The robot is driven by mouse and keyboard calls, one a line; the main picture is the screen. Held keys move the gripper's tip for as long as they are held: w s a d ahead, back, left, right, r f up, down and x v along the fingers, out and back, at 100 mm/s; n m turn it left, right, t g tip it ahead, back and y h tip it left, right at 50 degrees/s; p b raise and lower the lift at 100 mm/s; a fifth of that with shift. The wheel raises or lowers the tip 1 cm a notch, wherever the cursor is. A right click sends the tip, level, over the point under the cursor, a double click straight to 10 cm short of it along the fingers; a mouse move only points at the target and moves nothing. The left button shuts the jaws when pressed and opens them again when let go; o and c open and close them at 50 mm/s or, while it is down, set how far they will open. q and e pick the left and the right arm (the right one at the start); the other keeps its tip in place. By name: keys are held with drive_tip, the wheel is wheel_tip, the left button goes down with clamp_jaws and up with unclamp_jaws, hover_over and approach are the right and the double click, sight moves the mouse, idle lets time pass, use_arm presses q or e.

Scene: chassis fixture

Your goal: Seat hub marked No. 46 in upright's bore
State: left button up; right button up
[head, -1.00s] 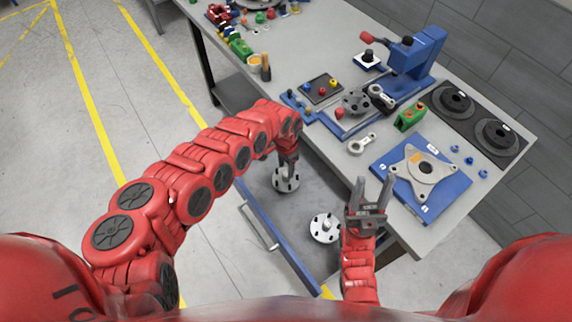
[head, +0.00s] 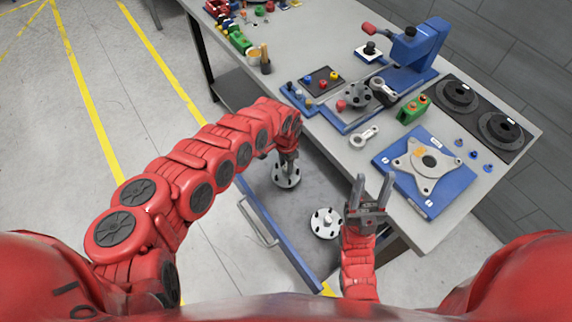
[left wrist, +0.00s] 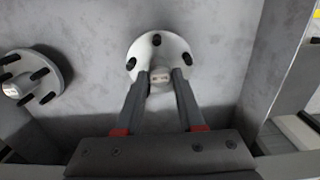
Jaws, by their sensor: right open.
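A round pale hub (head: 286,178) with dark studs stands in the open drawer (head: 262,215); it also shows in the left wrist view (left wrist: 172,45). My left gripper (head: 288,158) points down over it, its fingers against both sides of the raised centre. The label there is too small to read. A second similar hub (head: 325,223) lies in the drawer, left of the first in the left wrist view (left wrist: 22,82). A grey lobed plate with a round bore, seemingly the upright (head: 412,169), lies on a blue base (head: 427,201). My right gripper (head: 370,195) is open and empty, near the table's front edge.
Small blue pieces (head: 473,154) lie right of the base. The drawer's blue front (head: 280,240) borders open floor.

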use_arm(q)
clamp_jaws()
drive_tip(key=shift+r, duration=0.15)
drive_tip(key=shift+r+p, duration=0.9)
drive_tip(key=shift+r, duration=0.1)
drive_tip(key=shift+r+p, duration=1.2)
drive_tip(key=shift+r, duration=0.2)
